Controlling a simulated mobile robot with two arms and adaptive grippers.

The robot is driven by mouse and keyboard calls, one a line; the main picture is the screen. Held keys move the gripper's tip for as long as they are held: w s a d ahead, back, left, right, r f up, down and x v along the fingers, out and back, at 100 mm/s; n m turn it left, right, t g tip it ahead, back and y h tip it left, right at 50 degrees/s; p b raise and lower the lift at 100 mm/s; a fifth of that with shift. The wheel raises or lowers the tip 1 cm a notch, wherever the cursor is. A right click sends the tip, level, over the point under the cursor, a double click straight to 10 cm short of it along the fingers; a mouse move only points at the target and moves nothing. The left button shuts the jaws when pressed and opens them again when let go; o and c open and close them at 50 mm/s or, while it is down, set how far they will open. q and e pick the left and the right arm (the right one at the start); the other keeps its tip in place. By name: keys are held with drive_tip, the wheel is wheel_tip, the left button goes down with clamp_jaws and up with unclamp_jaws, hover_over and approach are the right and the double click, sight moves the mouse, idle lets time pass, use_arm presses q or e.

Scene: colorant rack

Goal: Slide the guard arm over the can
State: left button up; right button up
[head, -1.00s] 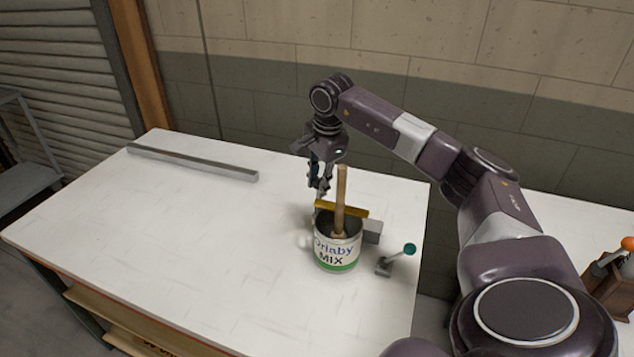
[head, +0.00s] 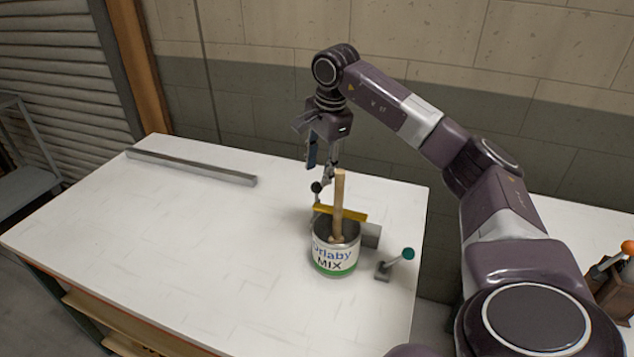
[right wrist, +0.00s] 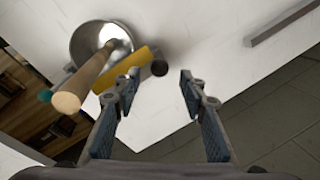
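The can (head: 334,258), labelled MIX with a green band, stands upright near the table's right end. A wooden stick (head: 339,195) leans up out of it. The yellow guard arm (head: 350,215) runs behind the stick along the far side of the rim; the right wrist view shows the yellow bar (right wrist: 127,68) overlapping the can's edge. Its dark knob (head: 316,187) is at the left end. My right gripper (head: 322,170) is open above the knob; in the right wrist view the knob (right wrist: 159,68) appears between and beyond the spread fingertips (right wrist: 160,78). My left gripper is out of view.
A grey block (head: 371,235) sits right of the can. A small lever with a teal knob (head: 408,254) stands in front of it. A long metal bar (head: 190,167) lies along the table's back left. The white table (head: 150,240) is clear at left.

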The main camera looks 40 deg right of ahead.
drive_tip(key=r, duration=0.2)
drive_tip(key=s+r, duration=0.1)
drive_tip(key=r, duration=0.2)
drive_tip(key=shift+a, duration=0.1)
idle(0.3)
